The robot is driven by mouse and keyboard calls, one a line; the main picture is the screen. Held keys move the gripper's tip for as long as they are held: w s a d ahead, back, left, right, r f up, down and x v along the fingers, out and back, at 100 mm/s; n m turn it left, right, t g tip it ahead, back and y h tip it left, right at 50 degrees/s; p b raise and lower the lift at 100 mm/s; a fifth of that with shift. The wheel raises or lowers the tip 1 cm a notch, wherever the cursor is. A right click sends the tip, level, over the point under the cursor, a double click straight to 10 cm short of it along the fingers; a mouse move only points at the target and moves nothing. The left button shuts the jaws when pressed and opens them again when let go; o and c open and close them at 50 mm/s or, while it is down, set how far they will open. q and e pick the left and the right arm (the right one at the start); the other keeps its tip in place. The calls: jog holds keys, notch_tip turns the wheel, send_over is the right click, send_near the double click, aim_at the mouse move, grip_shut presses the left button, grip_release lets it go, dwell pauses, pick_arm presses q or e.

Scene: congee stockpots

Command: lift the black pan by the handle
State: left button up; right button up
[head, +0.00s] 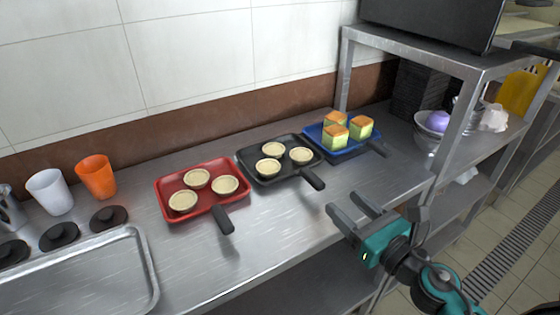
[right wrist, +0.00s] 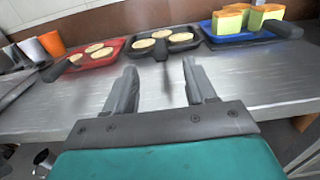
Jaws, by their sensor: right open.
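The black pan (head: 246,158) sits on the steel counter between a red pan and a blue pan, with several round pale tarts in it. Its dark handle (head: 312,178) points toward the counter's front edge. The black pan also shows at the top of the right wrist view (right wrist: 186,48), its handle pointing toward the gripper. My right gripper (head: 350,212) is open and empty, in front of and to the right of the handle, apart from it. In the right wrist view its two fingers (right wrist: 160,80) frame bare counter short of the handle. My left gripper is not in view.
The red pan (head: 212,208) with tarts is on the left. The blue pan (head: 312,128) with cake cubes is on the right, beside a metal shelf post (head: 452,135). White (head: 50,192) and orange (head: 97,177) cups and a steel tray (head: 150,275) are further left. Counter in front of the pans is clear.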

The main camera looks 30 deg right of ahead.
aim_at(311, 174)
jog(key=w+p, duration=0.1)
jog(key=w, duration=0.2)
jog(key=w+p, duration=0.1)
jog(key=w, duration=0.2)
jog(key=shift+w+a+r, duration=0.1)
jog(key=shift+w+a, duration=0.05)
jog(key=shift+a, duration=0.05)
jog(key=shift+w+a+f+p, duration=0.1)
jog(key=shift+w+f+p, duration=0.1)
jog(key=shift+w, duration=0.8)
jog(key=shift+w+a+f+p, duration=0.15)
jog(key=shift+w+p, duration=0.1)
jog(key=shift+w, duration=0.75)
jog(key=shift+w+a+f+p, duration=0.1)
jog(key=shift+w+f+p, duration=0.1)
jog(key=shift+w, duration=0.8)
jog(key=shift+r, duration=0.1)
jog(key=shift+c, duration=0.3)
jog(key=c, duration=0.8)
grip_shut()
